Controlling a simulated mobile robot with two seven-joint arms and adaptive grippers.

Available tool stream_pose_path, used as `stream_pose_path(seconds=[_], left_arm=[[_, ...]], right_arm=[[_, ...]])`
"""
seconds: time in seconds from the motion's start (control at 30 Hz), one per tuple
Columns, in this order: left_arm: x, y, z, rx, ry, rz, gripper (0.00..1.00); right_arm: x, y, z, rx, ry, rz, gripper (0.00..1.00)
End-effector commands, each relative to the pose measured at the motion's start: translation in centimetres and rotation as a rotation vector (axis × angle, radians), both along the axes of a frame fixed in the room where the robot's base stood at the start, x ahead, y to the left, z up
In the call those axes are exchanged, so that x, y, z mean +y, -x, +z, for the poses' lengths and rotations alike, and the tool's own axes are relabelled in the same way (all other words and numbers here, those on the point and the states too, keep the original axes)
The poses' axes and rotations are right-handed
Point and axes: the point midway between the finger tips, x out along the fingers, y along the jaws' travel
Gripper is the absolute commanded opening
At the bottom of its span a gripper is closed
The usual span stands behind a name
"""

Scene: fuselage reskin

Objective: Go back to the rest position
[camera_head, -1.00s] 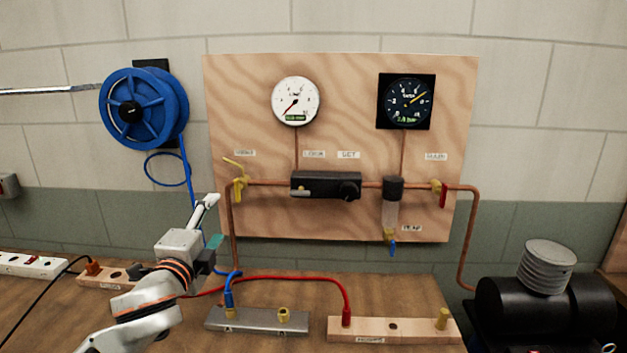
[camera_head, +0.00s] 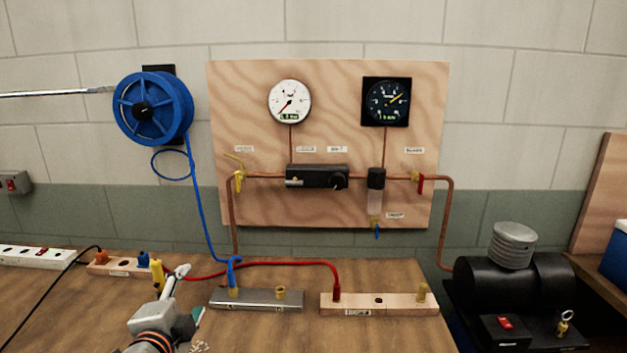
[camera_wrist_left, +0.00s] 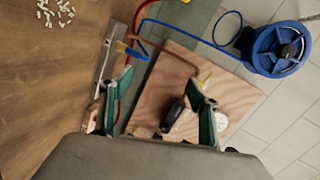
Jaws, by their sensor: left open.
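My left gripper (camera_head: 184,292) is low at the lower left of the head view, above the wooden bench (camera_head: 240,335). Its light arm has orange bands at the wrist. In the left wrist view its two green-padded fingers (camera_wrist_left: 160,82) stand apart with nothing held between them. The grey metal block (camera_head: 262,307) with the blue hose fitting lies just to the right of the gripper, apart from it in the head view. My right gripper is not in view.
A plywood panel (camera_head: 225,130) carries gauges, a black regulator and copper pipe. A blue hose reel (camera_head: 150,108) hangs left. A wooden block (camera_head: 380,310) holds a red hose end. A black compressor (camera_head: 510,275) stands right. Small white pieces (camera_wrist_left: 57,10) lie on the bench.

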Motion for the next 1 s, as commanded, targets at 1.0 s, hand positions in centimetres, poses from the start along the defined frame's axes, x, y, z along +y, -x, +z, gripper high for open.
stream_pose_path(seconds=[1.0], left_arm=[[6.7,25.1,-25.6,0.517,0.469,0.476,0.61]], right_arm=[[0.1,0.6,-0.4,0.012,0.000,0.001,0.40]])
